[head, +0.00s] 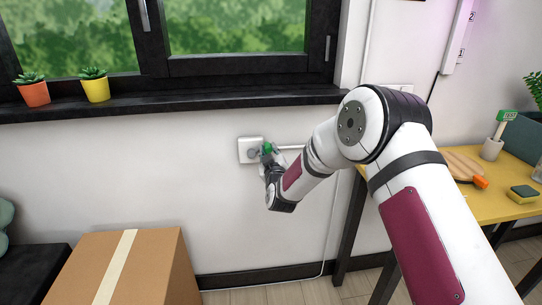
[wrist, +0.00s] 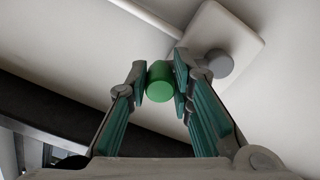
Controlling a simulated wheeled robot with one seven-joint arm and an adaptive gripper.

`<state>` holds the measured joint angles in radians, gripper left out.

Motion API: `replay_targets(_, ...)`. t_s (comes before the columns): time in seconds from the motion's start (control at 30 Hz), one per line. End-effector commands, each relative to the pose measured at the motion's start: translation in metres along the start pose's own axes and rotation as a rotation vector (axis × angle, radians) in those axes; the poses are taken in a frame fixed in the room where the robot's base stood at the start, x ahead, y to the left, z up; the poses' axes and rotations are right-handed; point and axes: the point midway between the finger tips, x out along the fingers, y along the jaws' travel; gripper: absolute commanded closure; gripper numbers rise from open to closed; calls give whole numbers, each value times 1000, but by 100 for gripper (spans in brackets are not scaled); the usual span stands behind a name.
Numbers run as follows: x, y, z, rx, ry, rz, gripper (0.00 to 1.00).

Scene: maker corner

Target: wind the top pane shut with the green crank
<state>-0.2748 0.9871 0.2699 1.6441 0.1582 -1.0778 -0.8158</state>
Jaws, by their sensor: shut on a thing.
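The green crank handle (head: 267,148) is on a white wall plate (head: 244,144) below the window sill. In the wrist view the green knob (wrist: 159,84) sits between my two fingertips, and my gripper (wrist: 160,72) is shut on it. A grey round hub (wrist: 219,63) and the white plate (wrist: 232,30) show behind the right finger. The crank's arm is mostly hidden by the fingers. In the head view my gripper (head: 270,158) reaches the crank from the lower right. The dark-framed window (head: 236,66) is cut off at the top, so the top pane is not in view.
An orange pot (head: 35,94) and a yellow pot (head: 96,90) stand on the dark sill (head: 200,102). A cardboard box (head: 155,265) is below at the left. A yellow table (head: 498,207) with a sponge (head: 523,194) is at the right. A white pipe runs right from the plate.

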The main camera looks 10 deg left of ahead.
Motion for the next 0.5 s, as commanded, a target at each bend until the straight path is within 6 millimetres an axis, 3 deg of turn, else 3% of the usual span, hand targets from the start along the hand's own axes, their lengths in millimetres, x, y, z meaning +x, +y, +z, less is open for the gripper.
replay_targets(0.5,0,-9,-34,-494,3,0,100)
